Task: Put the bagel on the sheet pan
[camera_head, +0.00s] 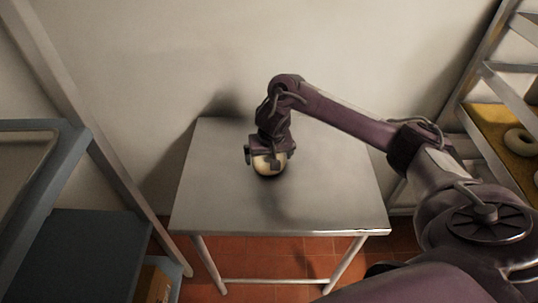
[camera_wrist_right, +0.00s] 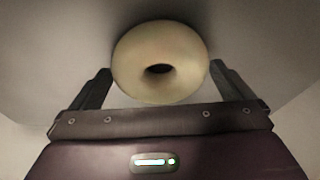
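A pale bagel (camera_wrist_right: 160,88) shows in the right wrist view with its hole facing my camera, centred between my right fingers. In the head view the bagel (camera_head: 262,168) is under my right gripper (camera_head: 268,158), over the middle of the metal table. My right fingers (camera_wrist_right: 160,66) are spread wide, one tip on each side of the bagel, very near its edges. I cannot tell whether they press on it, or whether the bagel rests on the table or hangs just above it. My left gripper is not in view. I cannot make out the sheet pan for certain.
The metal table (camera_head: 325,205) has clear room around the gripper and stands near a plain wall. A blue-grey shelf unit (camera_head: 75,245) stands at the left.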

